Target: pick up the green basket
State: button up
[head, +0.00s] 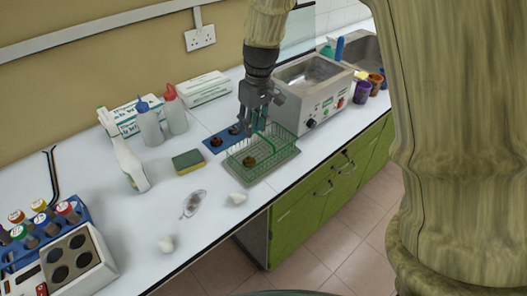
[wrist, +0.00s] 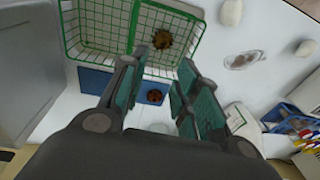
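The green wire basket (head: 262,158) stands on a grey tray on the white counter, in front of the steel bath. A small brown object (head: 248,161) lies in it. In the wrist view the basket (wrist: 88,28) fills the top left, with a green bar, seemingly its handle, crossing it and ending near my left finger. My gripper (head: 258,124) points down over the basket's back part. In the wrist view my gripper (wrist: 163,70) is open, its teal finger pads apart, with no object held between them. Whether a finger touches the basket cannot be told.
The steel bath (head: 318,90) stands close behind and right of the basket. A blue holder (head: 215,142) with dark round parts lies just left. A sponge (head: 188,161), squeeze bottles (head: 150,124) and a vial rack (head: 48,232) stand further left. The counter's front is mostly clear.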

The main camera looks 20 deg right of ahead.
aim_at(264, 139)
jog(key=w+d+r+g+y+p, duration=0.1)
jog(key=w+d+r, duration=0.15)
jog(key=d, duration=0.25)
jog(key=shift+s+a+f+p, duration=0.2)
jog(key=shift+f+p, duration=0.4)
jog(key=shift+f, duration=1)
jog(key=shift+s+a+f+p, duration=0.2)
jog(key=shift+f+p, duration=0.45)
jog(key=shift+f, duration=1)
jog(key=shift+s+a+f+p, duration=0.15)
jog(key=shift+f+p, duration=0.45)
jog(key=shift+f, duration=1.55)
jog(key=shift+s, duration=0.1)
grip_shut()
